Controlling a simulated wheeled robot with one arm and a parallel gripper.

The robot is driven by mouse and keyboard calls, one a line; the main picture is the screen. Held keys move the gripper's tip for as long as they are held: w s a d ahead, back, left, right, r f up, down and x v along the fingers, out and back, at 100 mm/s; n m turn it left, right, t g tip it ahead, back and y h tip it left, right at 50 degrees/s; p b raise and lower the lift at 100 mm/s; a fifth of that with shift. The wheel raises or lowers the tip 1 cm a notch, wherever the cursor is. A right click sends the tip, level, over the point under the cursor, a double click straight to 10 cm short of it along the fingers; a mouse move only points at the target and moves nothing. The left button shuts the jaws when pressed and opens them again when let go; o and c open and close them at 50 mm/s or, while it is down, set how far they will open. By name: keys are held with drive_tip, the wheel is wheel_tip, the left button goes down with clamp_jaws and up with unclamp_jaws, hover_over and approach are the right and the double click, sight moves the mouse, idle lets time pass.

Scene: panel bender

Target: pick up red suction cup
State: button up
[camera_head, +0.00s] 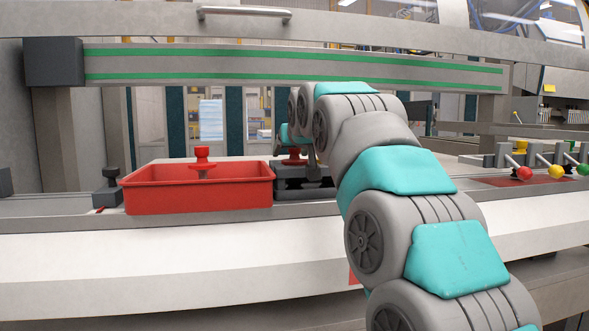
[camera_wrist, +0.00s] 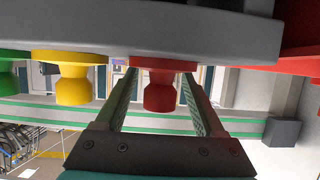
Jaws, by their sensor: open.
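A red suction cup (camera_wrist: 158,88) hangs between the two fingers of my gripper (camera_wrist: 160,75) in the wrist view, which looks upside down. The fingers are open, one on each side of it, with a visible gap on both sides. In the head view a red suction cup (camera_head: 293,152) shows on a dark block, partly hidden by my arm. A second red suction cup (camera_head: 202,153) stands at the red tray. A yellow suction cup (camera_wrist: 73,80) and a green one (camera_wrist: 10,72) are beside the red one in the wrist view.
The red tray (camera_head: 200,196) sits left of the dark block (camera_head: 300,190) on the machine's ledge. A grey beam with green stripes (camera_head: 230,64) crosses behind. Coloured knobs on levers (camera_head: 540,165) stand at the right. A small dark knob (camera_head: 111,178) is left of the tray.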

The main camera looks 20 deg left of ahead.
drive_tip(key=shift+c, duration=0.4)
clamp_jaws()
